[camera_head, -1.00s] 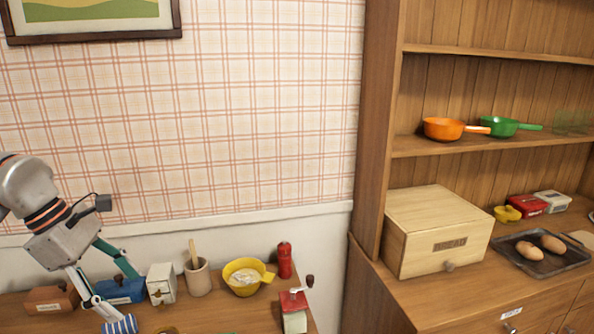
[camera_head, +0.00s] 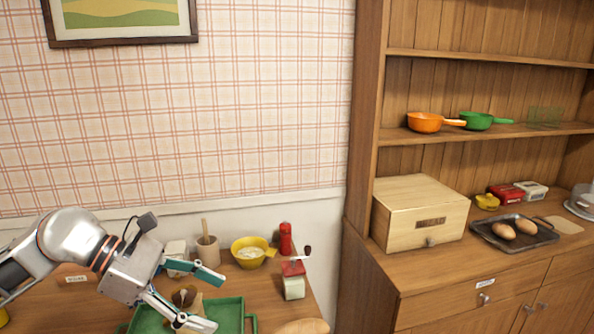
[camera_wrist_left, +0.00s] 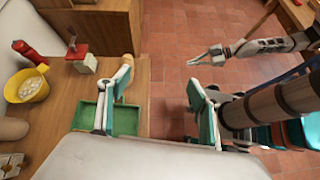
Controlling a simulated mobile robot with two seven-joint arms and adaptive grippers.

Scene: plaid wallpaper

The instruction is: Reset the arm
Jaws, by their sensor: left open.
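My left gripper (camera_head: 208,299) is open over the table at the lower left of the head view, its two teal-and-white fingers spread apart. Nothing shows between them. In the left wrist view its fingers (camera_wrist_left: 160,88) are also wide apart, one over the table side and one over the tiled floor. A second gripper (camera_wrist_left: 197,60), on my right arm, shows small above the tiled floor in that view; its opening is unclear. The right arm is not in the head view.
A green tray (camera_head: 229,311) lies below the left gripper. A yellow bowl (camera_head: 249,252), red shaker (camera_head: 286,238), grinder (camera_head: 293,281) and utensil crock (camera_head: 207,252) stand behind. A cabinet with a bread box (camera_head: 420,212) is at right.

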